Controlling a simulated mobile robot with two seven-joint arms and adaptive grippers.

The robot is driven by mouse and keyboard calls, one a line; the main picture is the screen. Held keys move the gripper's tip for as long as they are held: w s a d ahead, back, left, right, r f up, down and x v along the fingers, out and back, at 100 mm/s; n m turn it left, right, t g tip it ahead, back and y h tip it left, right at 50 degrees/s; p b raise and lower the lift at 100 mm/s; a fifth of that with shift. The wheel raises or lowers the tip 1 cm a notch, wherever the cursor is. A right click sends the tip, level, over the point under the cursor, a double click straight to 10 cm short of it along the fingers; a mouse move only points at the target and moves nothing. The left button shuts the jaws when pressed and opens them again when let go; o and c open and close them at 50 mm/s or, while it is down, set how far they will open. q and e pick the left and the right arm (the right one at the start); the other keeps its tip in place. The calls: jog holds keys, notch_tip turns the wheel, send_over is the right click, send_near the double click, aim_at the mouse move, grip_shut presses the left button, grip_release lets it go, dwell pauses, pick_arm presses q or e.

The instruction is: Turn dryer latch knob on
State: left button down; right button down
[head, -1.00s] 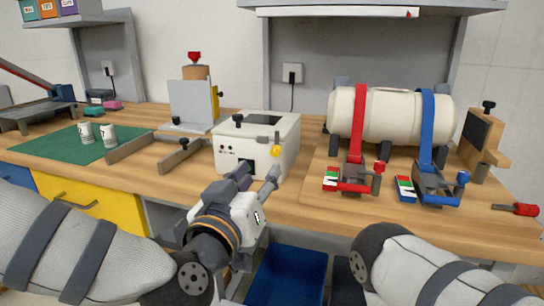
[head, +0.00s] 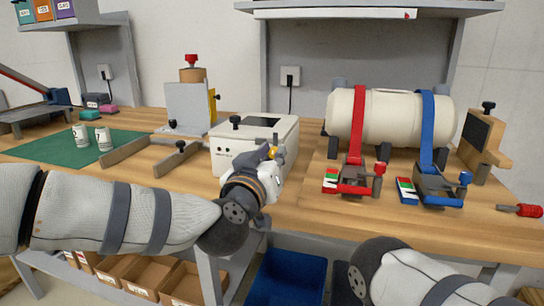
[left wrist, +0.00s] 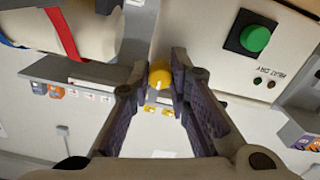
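The dryer (head: 232,151) is a white box on the bench, and its front shows in the left wrist view (left wrist: 225,70) with a green button (left wrist: 255,38) and a "HEAT DRY" label. Its yellow latch knob (head: 272,152) is at the box's right front corner. The knob (left wrist: 160,75) also shows between the fingertips in the left wrist view. My left gripper (head: 273,155) is at the knob, with a finger on each side closed in against it. The gripper and wrist hide much of the dryer's lower right front. My right gripper is out of view.
A cream tank (head: 395,118) with red and blue straps stands to the right, with red (head: 355,184) and blue (head: 436,190) clamps before it. Wooden rails (head: 145,152) and a green mat (head: 45,150) lie left. A blue bin (head: 287,278) sits below the bench edge.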

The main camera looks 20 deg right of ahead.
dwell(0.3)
pick_arm(q)
jog(key=n, duration=0.5)
jog(key=shift+n, duration=2.3)
jog(key=c, duration=1.5)
grip_release()
jog(key=shift+s, duration=0.1)
jog(key=v, duration=1.2)
